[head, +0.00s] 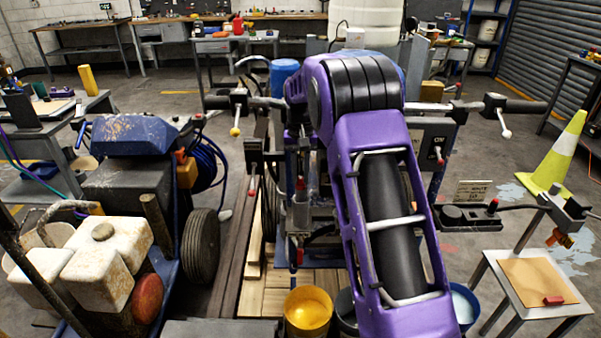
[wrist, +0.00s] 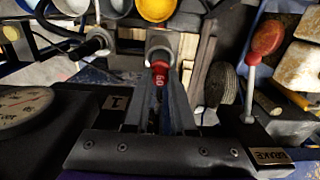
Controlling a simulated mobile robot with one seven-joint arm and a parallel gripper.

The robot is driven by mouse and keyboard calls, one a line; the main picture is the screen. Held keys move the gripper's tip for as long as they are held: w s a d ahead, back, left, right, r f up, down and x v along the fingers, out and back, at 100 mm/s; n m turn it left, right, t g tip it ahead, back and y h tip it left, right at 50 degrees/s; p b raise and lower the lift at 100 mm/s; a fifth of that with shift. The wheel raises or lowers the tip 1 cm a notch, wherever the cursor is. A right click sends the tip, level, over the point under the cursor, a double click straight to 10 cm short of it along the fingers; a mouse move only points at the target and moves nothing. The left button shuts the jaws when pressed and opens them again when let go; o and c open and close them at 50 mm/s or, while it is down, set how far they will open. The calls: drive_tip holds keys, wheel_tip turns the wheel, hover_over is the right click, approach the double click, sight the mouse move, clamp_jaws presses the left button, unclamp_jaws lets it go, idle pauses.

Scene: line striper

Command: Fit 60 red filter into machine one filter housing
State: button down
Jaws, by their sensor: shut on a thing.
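In the wrist view the red filter (wrist: 160,70), marked 60, is between the fingertips of my gripper (wrist: 163,88). My gripper is shut on it. A grey round housing (wrist: 160,41) lies straight ahead of the filter's far end. The two overlap or touch in the picture; I cannot tell whether the filter's end is inside. A label with a 1 (wrist: 117,102) is on the dark panel to the left. In the head view my purple arm reaches over the machine, and I cannot make out the gripper clearly there.
A red-knobbed lever (wrist: 266,40) stands right of my gripper, near a BRAKE label (wrist: 270,156). A gauge (wrist: 20,108) is at the left. A yellow bucket (head: 308,314) stands below the machine. A small table (head: 535,277) stands at the right.

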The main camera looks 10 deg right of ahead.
sight(301, 184)
drive_tip(key=shift+f+b, duration=1.05)
drive_tip(key=shift+f, duration=1.55)
idle(0.6)
drive_tip(key=c, duration=0.7)
unclamp_jaws()
drive_tip(key=shift+o, duration=0.3)
drive_tip(key=shift+o, duration=1.4)
drive_tip(key=shift+r+p, duration=2)
drive_tip(key=shift+r, duration=1.5)
